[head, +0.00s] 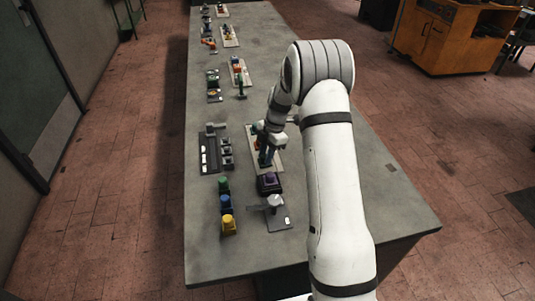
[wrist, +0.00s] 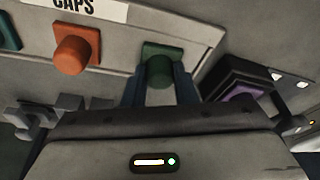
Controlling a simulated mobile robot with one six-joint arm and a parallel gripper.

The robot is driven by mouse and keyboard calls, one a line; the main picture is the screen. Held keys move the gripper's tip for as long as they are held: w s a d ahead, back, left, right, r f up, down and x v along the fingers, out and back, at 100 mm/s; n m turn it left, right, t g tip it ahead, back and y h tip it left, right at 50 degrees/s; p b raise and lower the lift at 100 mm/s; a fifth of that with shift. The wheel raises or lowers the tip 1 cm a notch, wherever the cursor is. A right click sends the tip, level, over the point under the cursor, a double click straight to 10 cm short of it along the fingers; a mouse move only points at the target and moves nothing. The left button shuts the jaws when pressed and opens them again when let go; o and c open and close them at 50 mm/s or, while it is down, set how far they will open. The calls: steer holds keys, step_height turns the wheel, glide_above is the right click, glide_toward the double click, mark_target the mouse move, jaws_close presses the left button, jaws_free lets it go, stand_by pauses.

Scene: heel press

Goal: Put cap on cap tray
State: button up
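The cap tray (wrist: 115,55) is a pale flat board with a "CAPS" label, seen at the top of the wrist view; part of it shows in the head view (head: 279,168) beneath my gripper. A dark green cap (wrist: 160,68) is at the tray's right end, its round knob between my fingers. My gripper (wrist: 160,85) has its fingers against the knob's two sides, with no clear gap. In the head view my gripper (head: 266,157) points down at the tray and largely hides the cap. Whether the cap's base touches the tray is hard to tell.
An orange cap (wrist: 76,52) and a teal cap (wrist: 8,36) sit on the tray to the left. A dark block with a purple top (head: 268,178) stands close by. Green (head: 223,184), blue (head: 225,201) and yellow (head: 228,223) pieces stand at the left, a press-like fixture (head: 277,207) nearby.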

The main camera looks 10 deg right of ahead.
steer(key=o, duration=0.5)
steer(key=shift+c, duration=0.2)
steer(key=v, duration=1.2)
steer(key=s+a+r+m, duration=0.1)
steer(key=s+r+m, duration=0.3)
steer(key=s+r, duration=0.1)
steer(key=s+r+m+t+h, duration=0.1)
steer(key=s+m+t, duration=0.1)
steer(key=s+m, duration=0.7)
steer(key=s+a+r+m+t+h, duration=0.1)
steer(key=s+m, duration=0.8)
steer(key=s, duration=1)
steer(key=shift+s+a+r+t+h+b, duration=0.25)
steer(key=shift+r+t+h+b, duration=0.2)
steer(key=shift+r, duration=0.25)
